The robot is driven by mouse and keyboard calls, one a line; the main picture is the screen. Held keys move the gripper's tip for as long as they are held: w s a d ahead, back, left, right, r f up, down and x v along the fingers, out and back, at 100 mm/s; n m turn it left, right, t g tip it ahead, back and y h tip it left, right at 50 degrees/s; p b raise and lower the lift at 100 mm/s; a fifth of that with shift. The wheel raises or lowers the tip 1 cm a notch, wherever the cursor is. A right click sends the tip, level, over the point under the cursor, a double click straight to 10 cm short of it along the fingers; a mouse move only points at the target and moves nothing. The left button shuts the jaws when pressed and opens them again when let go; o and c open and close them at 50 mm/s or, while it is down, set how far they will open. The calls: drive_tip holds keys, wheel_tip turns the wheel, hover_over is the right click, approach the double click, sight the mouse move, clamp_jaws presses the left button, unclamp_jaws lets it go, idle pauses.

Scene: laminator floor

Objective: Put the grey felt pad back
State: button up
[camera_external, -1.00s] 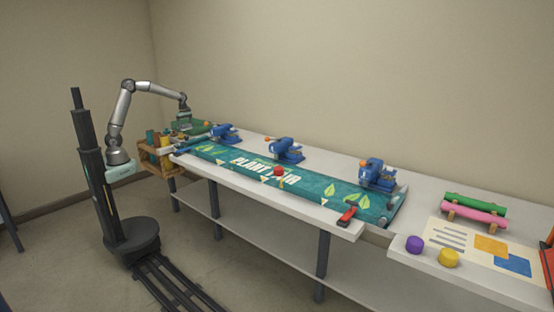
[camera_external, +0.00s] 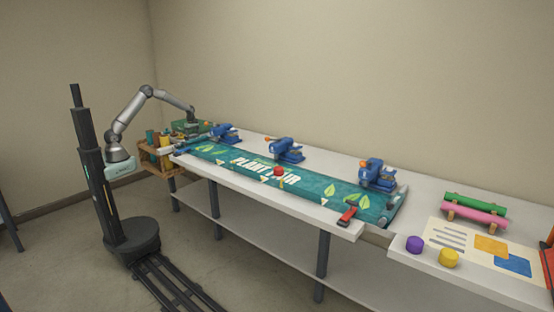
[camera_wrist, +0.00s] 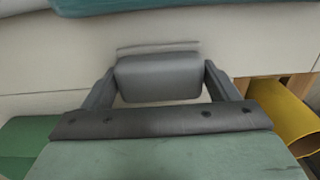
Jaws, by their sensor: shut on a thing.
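The grey felt pad (camera_wrist: 158,78) is a small rounded grey block in the middle of the wrist view. My gripper (camera_wrist: 160,82) is shut on it, one finger at each side. In the wrist view the pad is over a pale surface, and I cannot tell whether it touches it. In the external view my gripper (camera_external: 194,118) is at the far left end of the long table, by a green box. The pad is too small or hidden to make out there.
A teal printed banner (camera_external: 310,188) lies along the table, with several blue clamp-like devices (camera_external: 285,150) behind it. A wooden rack (camera_external: 158,160) is at the table's left end. A yellow tube (camera_wrist: 285,118) is at the right of the wrist view. A red-handled tool (camera_external: 348,215) lies at the banner's near end.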

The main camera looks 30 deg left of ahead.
drive_tip(key=shift+f, duration=0.1)
drive_tip(key=shift+f, duration=0.15)
drive_tip(key=o, duration=0.9)
wheel_tip(320, 180, up, 12)
drive_tip(key=r, duration=0.1)
drive_tip(key=s+a+r+m, duration=0.2)
drive_tip(key=s+a+m, duration=0.1)
drive_tip(key=s+a, duration=0.3)
drive_tip(key=s+a+f+m, duration=0.1)
drive_tip(key=s+a+m, duration=0.3)
drive_tip(key=s, duration=0.5)
drive_tip(key=s+a+f+m, duration=0.2)
drive_tip(key=s+a+m, duration=0.2)
drive_tip(key=s, duration=0.5)
drive_tip(key=s+a+f+m, duration=0.2)
drive_tip(key=s+a+m, duration=0.2)
drive_tip(key=s, duration=0.5)
drive_tip(key=shift+s+a+f+m, duration=0.1)
drive_tip(key=shift+s+m, duration=0.3)
drive_tip(key=shift+m, duration=0.1)
